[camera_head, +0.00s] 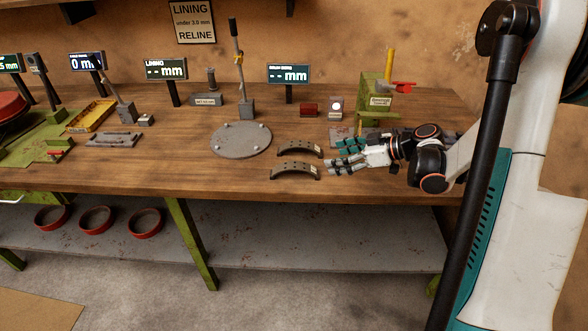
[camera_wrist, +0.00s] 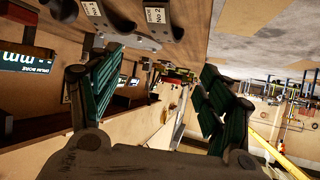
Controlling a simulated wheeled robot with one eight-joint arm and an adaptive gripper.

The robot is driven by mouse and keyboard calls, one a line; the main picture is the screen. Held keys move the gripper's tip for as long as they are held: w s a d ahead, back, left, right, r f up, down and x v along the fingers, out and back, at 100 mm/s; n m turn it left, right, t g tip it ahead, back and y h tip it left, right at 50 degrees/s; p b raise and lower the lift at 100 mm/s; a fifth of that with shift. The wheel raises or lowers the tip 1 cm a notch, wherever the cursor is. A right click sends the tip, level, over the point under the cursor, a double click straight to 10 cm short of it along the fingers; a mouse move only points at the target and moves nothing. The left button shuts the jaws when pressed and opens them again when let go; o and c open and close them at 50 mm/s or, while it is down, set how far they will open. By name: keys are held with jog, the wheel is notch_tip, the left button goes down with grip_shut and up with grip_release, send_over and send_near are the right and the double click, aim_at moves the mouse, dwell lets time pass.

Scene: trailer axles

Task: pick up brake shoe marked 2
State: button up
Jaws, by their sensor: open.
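Two dark curved brake shoes lie on the bench in the head view, one behind the other. The front one (camera_head: 295,171) lies nearer the bench's front edge; the rear one (camera_head: 299,148) is just behind it. In the wrist view, at the top edge, a shoe (camera_wrist: 178,18) carries a label reading No 2; it appears to be the front one. The other shoe (camera_wrist: 92,10) is cut off, its label unclear. My gripper (camera_head: 340,156) is open and empty, just right of the shoes. Its fingers also show spread in the wrist view (camera_wrist: 158,75), with neither shoe between them.
A round grey plate (camera_head: 241,140) lies left of the shoes. A green fixture (camera_head: 376,98) with a red part stands behind my gripper. Small display screens (camera_head: 288,74) line the back. The bench front (camera_head: 225,178) is clear. Red rings (camera_head: 96,219) sit on the lower shelf.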

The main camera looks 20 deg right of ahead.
jog(key=b, duration=0.2)
send_near(296, 164)
jog(key=x, duration=0.2)
jog(key=shift+w+a+f, duration=0.15)
jog(key=shift+w+a, duration=0.05)
jog(key=shift+w, duration=0.15)
jog(key=b+x, duration=0.2)
jog(key=x, duration=0.3)
jog(key=shift+f, duration=0.2)
jog(key=shift+s+r, duration=0.1)
grip_shut()
